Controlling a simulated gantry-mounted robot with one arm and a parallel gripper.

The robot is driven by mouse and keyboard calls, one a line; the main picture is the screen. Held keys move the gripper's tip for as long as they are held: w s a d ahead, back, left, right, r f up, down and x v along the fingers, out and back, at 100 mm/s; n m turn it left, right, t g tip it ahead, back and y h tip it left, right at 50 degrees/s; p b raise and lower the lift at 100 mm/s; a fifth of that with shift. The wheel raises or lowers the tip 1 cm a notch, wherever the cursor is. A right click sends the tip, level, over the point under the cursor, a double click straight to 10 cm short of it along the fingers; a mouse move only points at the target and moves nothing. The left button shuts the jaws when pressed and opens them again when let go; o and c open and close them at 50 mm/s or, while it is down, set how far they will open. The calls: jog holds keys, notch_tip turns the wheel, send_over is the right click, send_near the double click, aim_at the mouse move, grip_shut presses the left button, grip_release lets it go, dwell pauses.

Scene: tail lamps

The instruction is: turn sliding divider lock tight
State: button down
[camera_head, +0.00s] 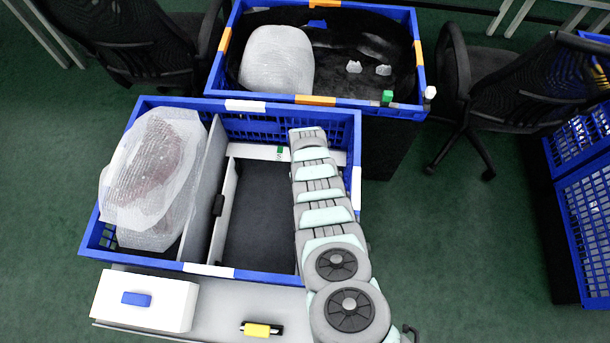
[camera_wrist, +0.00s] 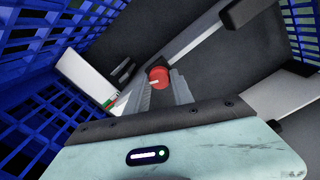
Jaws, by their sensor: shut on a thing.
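The sliding divider lock shows as a red knob (camera_wrist: 158,77) with a pale pointer in the wrist view. My gripper (camera_wrist: 160,88) has its two grey ribbed fingers on either side of the knob and is shut on it. A white bar (camera_wrist: 85,73) with a small green and red mark lies beside the knob. In the head view, a white bar (camera_head: 255,152) with a green mark spans the far part of the front blue crate (camera_head: 245,118). A grey divider (camera_head: 225,210) with a black handle runs lengthwise. My arm hides the gripper and knob there.
A bubble-wrapped item (camera_head: 150,180) fills the crate's left compartment. The dark floor (camera_head: 260,215) of the right compartment is bare. Another blue crate (camera_head: 320,98) with a wrapped item stands behind. A white box (camera_head: 145,302) and a yellow-black object (camera_head: 260,329) are on the front bench.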

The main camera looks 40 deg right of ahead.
jog(key=m, duration=0.4)
jog(key=shift+m+b, duration=0.3)
jog(key=shift+m, duration=1.3)
jog(key=c, duration=1.1)
grip_release()
notch_tip(320, 180, up, 11)
jog(key=p, duration=0.7)
